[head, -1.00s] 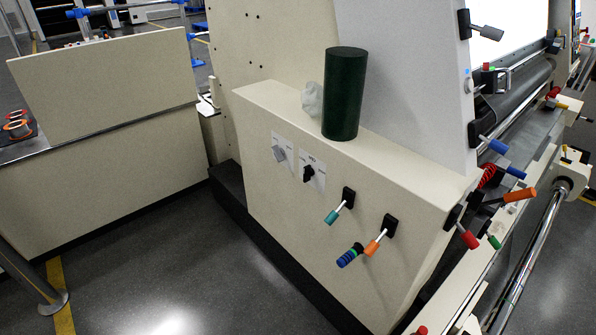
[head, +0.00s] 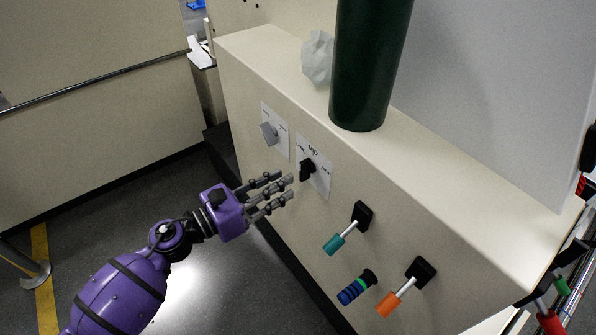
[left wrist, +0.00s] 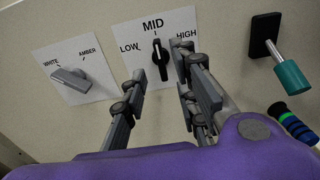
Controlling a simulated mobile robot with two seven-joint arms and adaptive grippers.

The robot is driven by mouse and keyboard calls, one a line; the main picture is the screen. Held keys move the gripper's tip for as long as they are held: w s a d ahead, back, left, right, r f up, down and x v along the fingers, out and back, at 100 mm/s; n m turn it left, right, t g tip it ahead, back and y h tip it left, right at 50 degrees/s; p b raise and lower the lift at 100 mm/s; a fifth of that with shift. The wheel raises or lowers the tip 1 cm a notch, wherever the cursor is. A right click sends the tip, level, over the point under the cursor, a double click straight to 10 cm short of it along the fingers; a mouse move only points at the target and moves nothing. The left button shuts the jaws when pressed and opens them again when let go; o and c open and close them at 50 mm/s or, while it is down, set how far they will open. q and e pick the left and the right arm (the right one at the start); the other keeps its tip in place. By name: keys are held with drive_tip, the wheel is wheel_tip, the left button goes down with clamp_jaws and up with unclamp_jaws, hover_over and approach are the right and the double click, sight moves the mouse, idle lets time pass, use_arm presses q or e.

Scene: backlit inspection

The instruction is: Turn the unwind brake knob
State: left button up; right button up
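A black knob (head: 307,170) sits on a white plate on the cream cabinet's side face. In the left wrist view the black knob (left wrist: 159,60) stands upright under MID, with LOW at its left and HIGH at its right; its white mark points to MID. I read no brake label. My left gripper (head: 284,184) is open and empty, just left of the black knob in the head view. In the left wrist view its fingers (left wrist: 163,80) are spread either side of the knob, apparently short of it. My right gripper is not in view.
A grey knob (head: 268,133) marked WHITE and AMBER is beside it. Teal (head: 334,243) and orange (head: 389,303) levers and a blue-striped handle (head: 355,289) stick out at the lower right. A green cylinder (head: 366,70) and crumpled white item (head: 318,58) stand on top.

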sight(300, 171)
use_arm(q)
drive_tip(key=p+x, duration=0.1)
drive_tip(key=x, duration=0.5)
drive_tip(key=shift+d+r, duration=0.1)
drive_tip(key=shift+c, duration=0.2)
clamp_jaws()
